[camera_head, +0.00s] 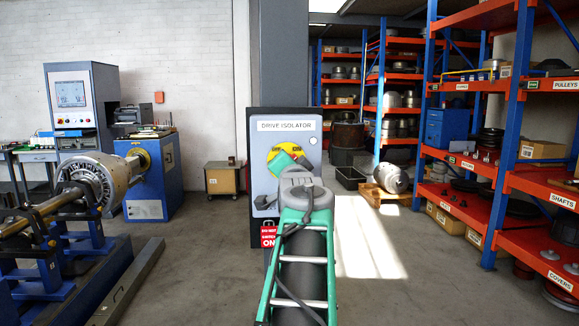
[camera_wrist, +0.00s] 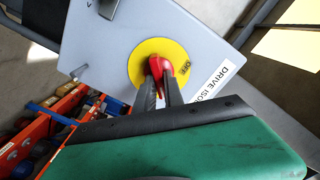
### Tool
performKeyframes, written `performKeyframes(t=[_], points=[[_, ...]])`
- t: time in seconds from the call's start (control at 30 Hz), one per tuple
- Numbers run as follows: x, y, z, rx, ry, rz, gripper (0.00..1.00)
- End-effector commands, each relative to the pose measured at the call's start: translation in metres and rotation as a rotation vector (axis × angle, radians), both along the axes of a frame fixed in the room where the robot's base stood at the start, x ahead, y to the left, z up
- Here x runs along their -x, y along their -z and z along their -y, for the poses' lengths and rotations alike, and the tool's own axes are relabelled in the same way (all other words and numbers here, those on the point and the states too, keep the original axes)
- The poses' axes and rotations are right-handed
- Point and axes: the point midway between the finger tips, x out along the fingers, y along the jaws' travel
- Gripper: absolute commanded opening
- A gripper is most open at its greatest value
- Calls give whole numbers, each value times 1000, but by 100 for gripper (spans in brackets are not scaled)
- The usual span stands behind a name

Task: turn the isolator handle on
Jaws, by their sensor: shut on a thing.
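The drive isolator is a grey box (camera_head: 256,180) on a dark backboard. A yellow disc (camera_head: 273,156) sits near its top, with OFF and ON lettering partly showing. The wrist view shows the disc (camera_wrist: 136,66) and the red isolator handle (camera_wrist: 167,66) at its middle. OFF reads on the disc beside the handle. My gripper (camera_wrist: 161,80) is shut on the red handle, with one dark finger on each side. In the head view my green gripper (camera_head: 287,158) and arm hide the handle, so its exact angle is hard to tell.
A red tag (camera_head: 268,236) is low on the isolator board. A rotor (camera_head: 90,182) on a blue balancing machine stands at left. Orange and blue shelving (camera_head: 503,140) fills the right. A drum (camera_head: 391,178) lies on a pallet behind. The floor right of my arm is open.

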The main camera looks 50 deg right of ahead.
Motion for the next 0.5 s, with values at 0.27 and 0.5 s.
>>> performKeyframes(t=[0.27,0.5], points=[[1,-2,0,3,1,4,18],[0,-1,0,2,1,1,35]])
